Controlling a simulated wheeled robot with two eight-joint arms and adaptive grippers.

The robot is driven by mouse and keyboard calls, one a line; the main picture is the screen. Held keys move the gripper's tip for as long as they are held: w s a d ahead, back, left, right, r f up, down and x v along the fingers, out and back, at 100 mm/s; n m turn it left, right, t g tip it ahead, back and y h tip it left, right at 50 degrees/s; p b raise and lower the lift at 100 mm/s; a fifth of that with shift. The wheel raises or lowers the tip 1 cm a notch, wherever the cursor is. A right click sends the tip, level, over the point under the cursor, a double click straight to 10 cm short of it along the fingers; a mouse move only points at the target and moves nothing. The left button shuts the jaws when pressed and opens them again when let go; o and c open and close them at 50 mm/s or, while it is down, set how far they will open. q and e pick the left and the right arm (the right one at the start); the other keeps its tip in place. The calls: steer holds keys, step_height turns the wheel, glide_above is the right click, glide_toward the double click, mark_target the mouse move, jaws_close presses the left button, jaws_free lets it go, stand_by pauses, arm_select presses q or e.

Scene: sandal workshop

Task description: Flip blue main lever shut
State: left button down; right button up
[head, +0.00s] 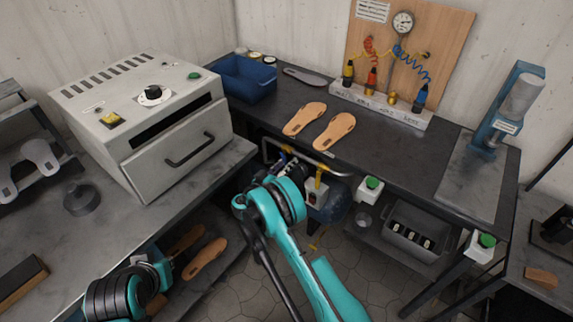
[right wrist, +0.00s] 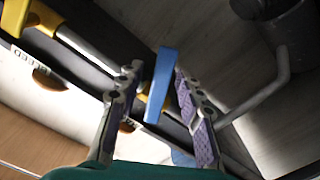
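The blue lever (right wrist: 162,85) shows in the right wrist view as a flat blue bar between my right gripper's fingers. My right gripper (right wrist: 158,90) is open, one purple-padded finger on each side of the lever, with a visible gap at both sides. In the head view my right gripper (head: 286,160) is at the pipework under the back bench's front edge, and the arm mostly hides the lever there. My left gripper (head: 165,268) is low at the left, by the sandals on the lower shelf; its fingers are too small to read.
A metal pipe (head: 335,172) runs along the bench front, with a yellow lever (head: 319,182) right of my right gripper. A dark blue tank (head: 335,203) is below. A green-button box (head: 370,188) stands farther right. The white oven (head: 150,120) sits on the left bench.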

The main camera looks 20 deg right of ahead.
jaws_close()
stand_by(0.5)
steer(key=m, duration=0.2)
steer(key=shift+w+a+f+m, duration=0.2)
steer(key=shift+w+a+m, duration=0.1)
steer(key=shift+w, duration=0.05)
steer(key=shift+w+a+f+m, duration=0.15)
steer(key=shift+w+m, duration=0.1)
steer(key=shift+m, duration=0.55)
steer(key=shift+w+a+r+m, duration=0.1)
steer(key=shift+w+a+m, duration=0.1)
steer(key=shift+m, duration=0.6)
jaws_free()
